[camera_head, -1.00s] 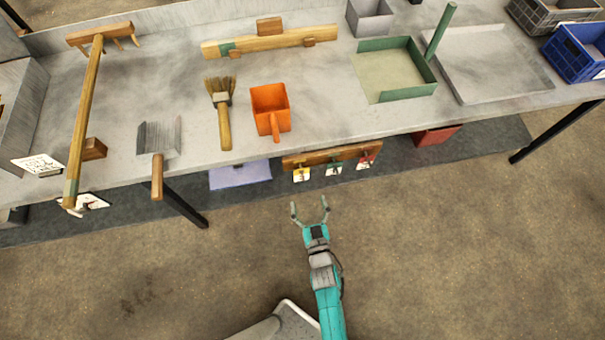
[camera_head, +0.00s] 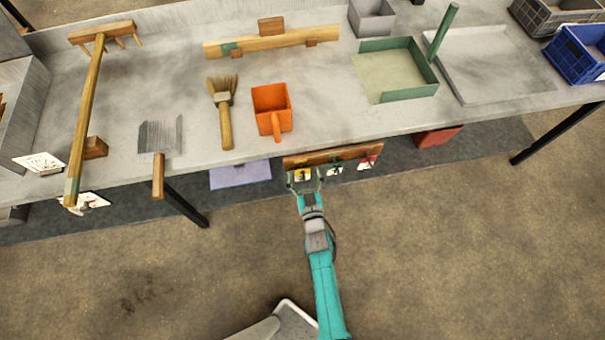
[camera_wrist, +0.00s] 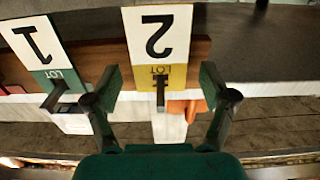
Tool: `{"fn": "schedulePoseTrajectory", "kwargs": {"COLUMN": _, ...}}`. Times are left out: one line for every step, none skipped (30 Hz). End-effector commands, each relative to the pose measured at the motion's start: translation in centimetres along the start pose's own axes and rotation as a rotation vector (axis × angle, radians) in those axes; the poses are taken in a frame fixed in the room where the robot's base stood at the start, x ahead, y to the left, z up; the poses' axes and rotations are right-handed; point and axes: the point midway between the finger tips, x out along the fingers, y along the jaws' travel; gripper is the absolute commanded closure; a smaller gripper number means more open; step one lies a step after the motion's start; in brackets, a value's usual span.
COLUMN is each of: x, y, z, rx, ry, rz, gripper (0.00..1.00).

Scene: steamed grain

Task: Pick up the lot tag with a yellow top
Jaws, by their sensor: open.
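The lot tag with a yellow top (camera_head: 302,174) hangs from a wooden rail (camera_head: 345,153) below the table's front edge. In the wrist view this tag (camera_wrist: 157,45) appears inverted, white with a black 2 and a yellow band marked LOT, with a dark hook or clip (camera_wrist: 160,90) at the band. My gripper (camera_head: 304,180) is right at this tag in the head view. In the wrist view my gripper (camera_wrist: 160,86) is open, with its fingers spread on both sides of the tag's yellow end. No contact shows.
A green-topped tag (camera_head: 334,170) and a red-topped tag (camera_head: 366,163) hang to the right on the rail. In the wrist view the green-banded tag (camera_wrist: 40,45), numbered 1, is close to the left finger. The grey table (camera_head: 330,110) lies above, with an orange scoop (camera_head: 270,100).

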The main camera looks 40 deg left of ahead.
Motion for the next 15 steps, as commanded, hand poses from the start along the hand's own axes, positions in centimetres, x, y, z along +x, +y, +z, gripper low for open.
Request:
{"fn": "schedulePoseTrajectory", "kwargs": {"x": 0.01, "y": -0.01, "z": 0.01, "rx": 0.0, "ry": 0.0, "rz": 0.0, "gripper": 0.17}}
{"fn": "schedulePoseTrajectory", "kwargs": {"x": 0.01, "y": -0.01, "z": 0.01, "rx": 0.0, "ry": 0.0, "rz": 0.0, "gripper": 0.17}}
{"fn": "schedulePoseTrajectory", "kwargs": {"x": 0.0, "y": -0.01, "z": 0.0, "rx": 0.0, "ry": 0.0, "rz": 0.0, "gripper": 0.17}}
{"fn": "schedulePoseTrajectory", "kwargs": {"x": 0.0, "y": -0.01, "z": 0.0, "rx": 0.0, "ry": 0.0, "rz": 0.0, "gripper": 0.17}}
{"fn": "schedulePoseTrajectory", "kwargs": {"x": 0.0, "y": -0.01, "z": -0.01, "rx": 0.0, "ry": 0.0, "rz": 0.0, "gripper": 0.17}}
{"fn": "schedulePoseTrajectory", "kwargs": {"x": 0.0, "y": -0.01, "z": -0.01, "rx": 0.0, "ry": 0.0, "rz": 0.0, "gripper": 0.24}}
{"fn": "schedulePoseTrajectory", "kwargs": {"x": 0.0, "y": 0.0, "z": -0.01, "rx": 0.0, "ry": 0.0, "rz": 0.0, "gripper": 0.32}}
{"fn": "schedulePoseTrajectory", "kwargs": {"x": -0.01, "y": 0.0, "z": -0.01, "rx": 0.0, "ry": 0.0, "rz": 0.0, "gripper": 0.39}}
{"fn": "schedulePoseTrajectory", "kwargs": {"x": -0.01, "y": 0.0, "z": -0.01, "rx": 0.0, "ry": 0.0, "rz": 0.0, "gripper": 0.49}}
{"fn": "schedulePoseTrajectory", "kwargs": {"x": -0.01, "y": 0.0, "z": -0.01, "rx": 0.0, "ry": 0.0, "rz": 0.0, "gripper": 0.57}}
{"fn": "schedulePoseTrajectory", "kwargs": {"x": -0.01, "y": 0.0, "z": -0.01, "rx": 0.0, "ry": 0.0, "rz": 0.0, "gripper": 0.64}}
{"fn": "schedulePoseTrajectory", "kwargs": {"x": -0.01, "y": 0.0, "z": -0.02, "rx": 0.0, "ry": 0.0, "rz": 0.0, "gripper": 0.65}}
{"fn": "schedulePoseTrajectory", "kwargs": {"x": -0.01, "y": 0.0, "z": -0.02, "rx": 0.0, "ry": 0.0, "rz": 0.0, "gripper": 0.65}}
{"fn": "schedulePoseTrajectory", "kwargs": {"x": -0.01, "y": 0.0, "z": -0.02, "rx": 0.0, "ry": 0.0, "rz": 0.0, "gripper": 0.65}}
{"fn": "schedulePoseTrajectory", "kwargs": {"x": -0.01, "y": 0.0, "z": -0.02, "rx": 0.0, "ry": 0.001, "rz": 0.0, "gripper": 0.65}}
